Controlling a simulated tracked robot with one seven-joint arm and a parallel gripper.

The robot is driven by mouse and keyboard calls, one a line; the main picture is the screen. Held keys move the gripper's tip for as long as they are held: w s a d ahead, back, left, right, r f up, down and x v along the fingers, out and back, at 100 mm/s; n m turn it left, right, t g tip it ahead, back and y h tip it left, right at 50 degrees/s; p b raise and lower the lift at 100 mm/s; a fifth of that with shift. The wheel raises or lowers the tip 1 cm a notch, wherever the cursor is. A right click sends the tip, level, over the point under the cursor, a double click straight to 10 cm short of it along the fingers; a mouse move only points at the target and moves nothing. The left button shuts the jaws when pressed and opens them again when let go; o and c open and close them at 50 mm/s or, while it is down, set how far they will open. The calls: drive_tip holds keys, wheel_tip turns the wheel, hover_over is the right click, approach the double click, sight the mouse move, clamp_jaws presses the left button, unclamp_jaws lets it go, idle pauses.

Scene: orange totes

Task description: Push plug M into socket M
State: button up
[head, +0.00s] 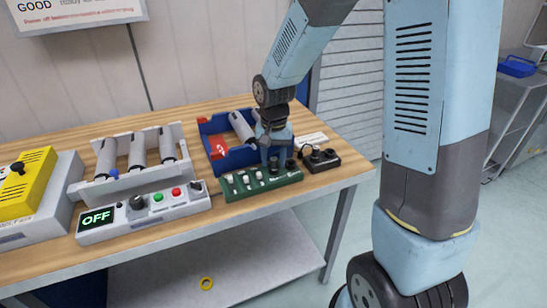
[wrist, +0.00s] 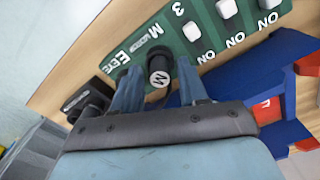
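Plug M (wrist: 158,72) is a short black cylinder with a white M on its end, between the two fingers of my gripper (wrist: 158,88) in the wrist view. In the head view my gripper (head: 273,158) points down at the right part of the green panel (head: 248,191). The panel (wrist: 185,45) also shows in the wrist view, its white letter M just beyond the plug. Socket M is hidden under the plug and fingers, so I cannot tell how deep the plug sits.
A black block (head: 319,159) with dark round parts stands just right of the panel. A blue bin (head: 221,166) with a grey cylinder is close behind. A control box (head: 143,215) reading OFF and a white rack (head: 130,184) stand to the left.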

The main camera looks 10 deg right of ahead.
drive_tip(key=shift+o, duration=0.9)
wheel_tip(320, 180, up, 14)
drive_tip(key=shift+f, duration=0.15)
drive_tip(key=s+d+r+n+t, duration=0.1)
drive_tip(key=s+d+r+t, duration=0.1)
drive_tip(key=s+d+r, duration=0.2)
drive_tip(key=s+d+r+n+t, duration=0.1)
drive_tip(key=s+d+r+t, duration=0.2)
drive_tip(key=s+d, duration=0.6)
drive_tip(key=s+r, duration=0.2)
drive_tip(key=s, duration=0.4)
drive_tip(key=shift+s+d+r+t, duration=0.15)
drive_tip(key=shift+d+t, duration=0.15)
drive_tip(key=shift+d, duration=0.05)
